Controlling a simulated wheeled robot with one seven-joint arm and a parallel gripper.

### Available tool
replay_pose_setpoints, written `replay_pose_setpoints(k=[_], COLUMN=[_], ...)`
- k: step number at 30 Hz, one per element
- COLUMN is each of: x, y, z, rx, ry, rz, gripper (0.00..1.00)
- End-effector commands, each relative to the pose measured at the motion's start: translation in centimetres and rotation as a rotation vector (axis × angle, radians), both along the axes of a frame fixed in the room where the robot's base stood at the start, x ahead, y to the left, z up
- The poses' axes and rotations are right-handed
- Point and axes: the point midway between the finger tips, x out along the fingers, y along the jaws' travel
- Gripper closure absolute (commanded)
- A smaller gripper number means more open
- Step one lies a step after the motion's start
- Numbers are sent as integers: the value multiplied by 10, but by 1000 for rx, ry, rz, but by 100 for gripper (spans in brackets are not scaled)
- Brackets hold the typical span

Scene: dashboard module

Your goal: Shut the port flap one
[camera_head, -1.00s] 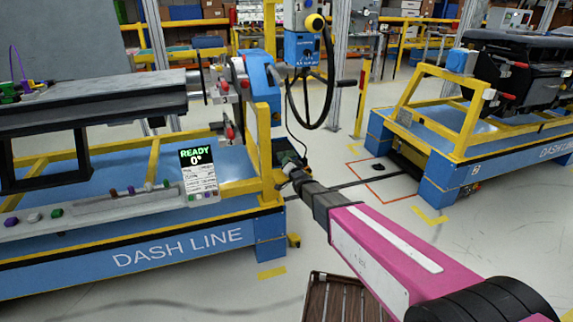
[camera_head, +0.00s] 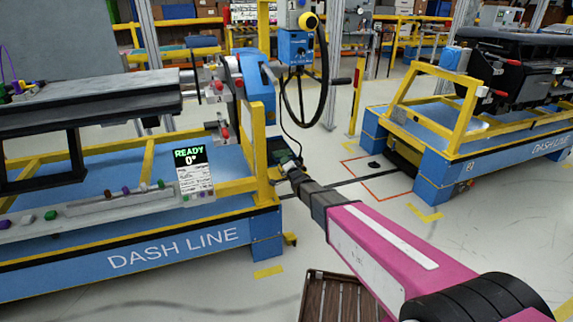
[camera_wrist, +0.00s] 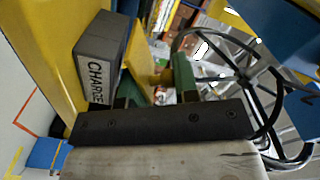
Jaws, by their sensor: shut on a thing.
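My gripper (camera_head: 286,160) is at the right end of the left bench, close beside its yellow post. It is small and partly hidden in the head view. In the wrist view my green fingers (camera_wrist: 155,82) stand beside a grey box (camera_wrist: 100,58) marked with letters like CHARGE. A yellow flap-like piece (camera_wrist: 143,66) shows between the fingers, and they are shut on it. I cannot tell for certain that this piece is port flap one, nor at what angle it stands. The dark gripper body hides the lower part.
The yellow post (camera_head: 261,150) and a black handwheel (camera_head: 307,85) stand close to the gripper. A READY display (camera_head: 194,172) is on the left bench (camera_head: 170,250). A second bench (camera_head: 440,175) stands to the right. A brown slatted thing (camera_head: 340,298) is on the floor.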

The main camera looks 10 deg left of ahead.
Motion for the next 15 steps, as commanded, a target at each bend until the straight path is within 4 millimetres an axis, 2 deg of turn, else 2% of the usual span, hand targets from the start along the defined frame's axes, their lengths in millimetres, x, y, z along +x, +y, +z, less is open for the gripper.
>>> replay_pose_setpoints(k=[3, 4, 6, 15], x=[-2, -2, -2, -1], y=[2, 2, 1, 0], z=[1, 1, 1, -1], rx=[3, 3, 3, -2], ry=[-3, -3, -3, 1], rz=[3, 3, 3, 0], gripper=[95, 68, 51, 51])
